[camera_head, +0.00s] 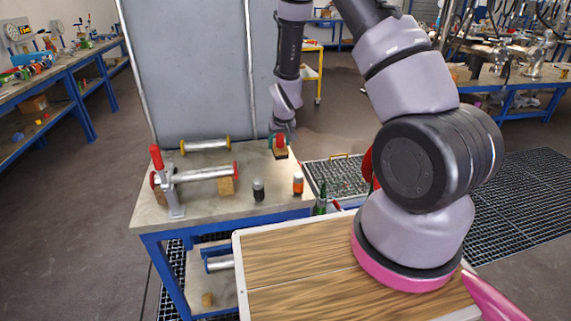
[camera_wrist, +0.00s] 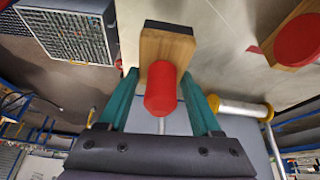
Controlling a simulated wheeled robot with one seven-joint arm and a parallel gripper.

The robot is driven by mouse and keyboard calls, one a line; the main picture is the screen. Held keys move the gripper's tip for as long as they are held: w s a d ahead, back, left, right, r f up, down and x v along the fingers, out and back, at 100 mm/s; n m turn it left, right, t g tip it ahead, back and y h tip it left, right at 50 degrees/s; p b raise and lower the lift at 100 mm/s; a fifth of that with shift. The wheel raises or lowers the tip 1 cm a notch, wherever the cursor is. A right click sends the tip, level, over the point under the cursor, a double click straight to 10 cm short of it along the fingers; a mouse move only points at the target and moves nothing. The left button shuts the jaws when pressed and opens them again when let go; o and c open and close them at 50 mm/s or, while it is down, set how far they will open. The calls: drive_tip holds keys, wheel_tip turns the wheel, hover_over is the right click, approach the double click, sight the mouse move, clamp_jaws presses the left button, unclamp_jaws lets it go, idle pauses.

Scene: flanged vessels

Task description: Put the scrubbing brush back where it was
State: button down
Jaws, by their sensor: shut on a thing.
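The scrubbing brush (camera_wrist: 165,48) has a wooden block body, a dark strip along its far end and a red knob. In the wrist view it sits between the two teal fingers of my gripper (camera_wrist: 163,95), which is shut on it. In the head view the brush (camera_head: 280,152) is at the back right corner of the grey-topped bench (camera_head: 225,207), with my gripper (camera_head: 282,135) just behind it. I cannot tell whether the brush touches the bench top.
A red-flanged pipe (camera_head: 205,174) on wooden blocks, a yellow-ended pipe (camera_head: 205,146), a dark bottle (camera_head: 258,190) and an orange-banded bottle (camera_head: 298,184) stand on the bench. A grey panel (camera_head: 195,70) rises behind. A grated tray (camera_head: 335,177) is to the right.

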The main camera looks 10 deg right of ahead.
drive_tip(key=shift+f, duration=3.45)
drive_tip(key=shift+f, duration=0.15)
drive_tip(key=shift+c, duration=0.3)
unclamp_jaws()
